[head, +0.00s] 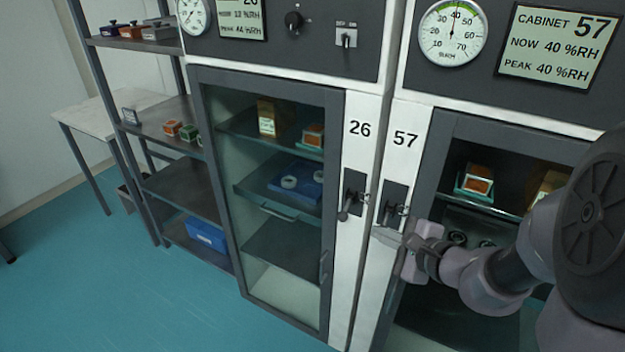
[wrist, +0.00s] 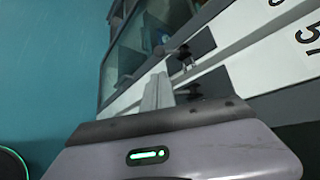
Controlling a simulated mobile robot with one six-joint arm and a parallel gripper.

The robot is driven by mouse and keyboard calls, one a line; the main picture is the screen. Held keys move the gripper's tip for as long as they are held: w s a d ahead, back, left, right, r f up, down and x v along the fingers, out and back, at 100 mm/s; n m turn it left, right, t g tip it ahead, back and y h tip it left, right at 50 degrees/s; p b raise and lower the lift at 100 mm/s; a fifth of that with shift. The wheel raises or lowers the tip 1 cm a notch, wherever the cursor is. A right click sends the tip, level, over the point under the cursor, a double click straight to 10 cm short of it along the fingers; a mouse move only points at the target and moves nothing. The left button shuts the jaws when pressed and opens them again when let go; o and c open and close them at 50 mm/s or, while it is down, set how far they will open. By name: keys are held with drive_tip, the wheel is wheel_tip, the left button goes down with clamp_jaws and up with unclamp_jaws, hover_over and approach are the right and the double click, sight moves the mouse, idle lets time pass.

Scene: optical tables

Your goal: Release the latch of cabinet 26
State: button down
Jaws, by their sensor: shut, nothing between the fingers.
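Cabinet 26 (head: 359,128) has a grey-framed glass door, which looks shut. Its latch (head: 350,195) is a dark plate with a small lever on the white post right of the door; the lever hangs down, slightly left. The latch also shows in the wrist view (wrist: 186,58), beyond my fingertips. My gripper (head: 380,234) is shut and empty, in front of the posts, right of and below that latch in the head view and apart from it. In the wrist view the closed fingers (wrist: 157,92) point toward the posts between the two latches.
Cabinet 57 (head: 405,139) stands directly right, with a similar latch (head: 393,205) close above my gripper. A door handle (head: 323,268) sticks out low on cabinet 26. An open shelf rack (head: 180,185) and a small table (head: 95,115) stand left.

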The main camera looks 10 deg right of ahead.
sight(345, 210)
drive_tip(key=shift+s+d, duration=0.1)
drive_tip(key=shift+d, duration=0.25)
drive_tip(key=b+x, duration=0.2)
drive_tip(key=x, duration=0.8)
drive_tip(key=shift+b, duration=0.4)
drive_tip(key=shift+r+p, duration=0.1)
drive_tip(key=shift+p, duration=0.25)
drive_tip(key=shift+r+m+p, duration=0.15)
drive_tip(key=shift+m+p, duration=0.15)
drive_tip(key=shift+p, duration=0.4)
